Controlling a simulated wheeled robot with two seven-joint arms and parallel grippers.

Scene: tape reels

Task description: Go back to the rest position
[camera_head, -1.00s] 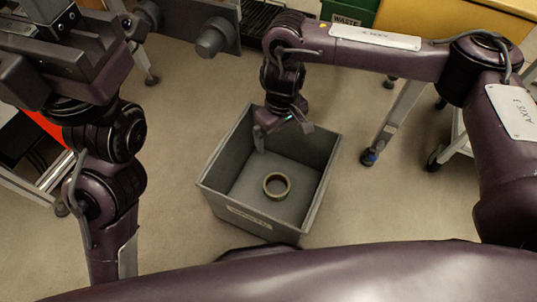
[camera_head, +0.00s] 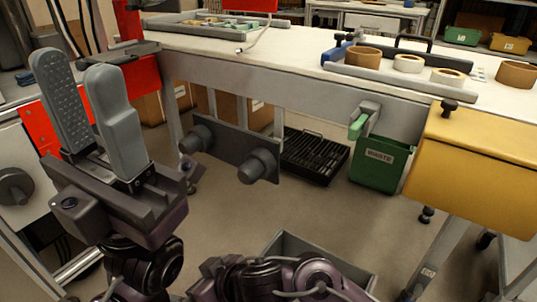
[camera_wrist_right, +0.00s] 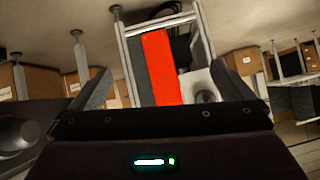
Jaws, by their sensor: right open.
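My left gripper (camera_head: 76,72) stands at the left of the head view, fingers pointing up and a gap between them, with nothing seen in it. My right gripper (camera_wrist_right: 160,72) shows in the right wrist view, fingers wide apart and empty. In the head view my right arm crosses the bottom and its fingers cannot be made out. The grey bin (camera_head: 302,250) stands on the floor at the bottom, mostly covered by that arm. Its inside, where a tape reel lay earlier, is hidden.
A white table (camera_head: 290,50) spans the back, with brown reels (camera_head: 362,56) and white reels (camera_head: 408,64) at its right. A green waste bin (camera_head: 380,163), a black crate (camera_head: 313,156) and a yellow container (camera_head: 477,160) are at the right. Red panels (camera_head: 40,125) are close by my left gripper.

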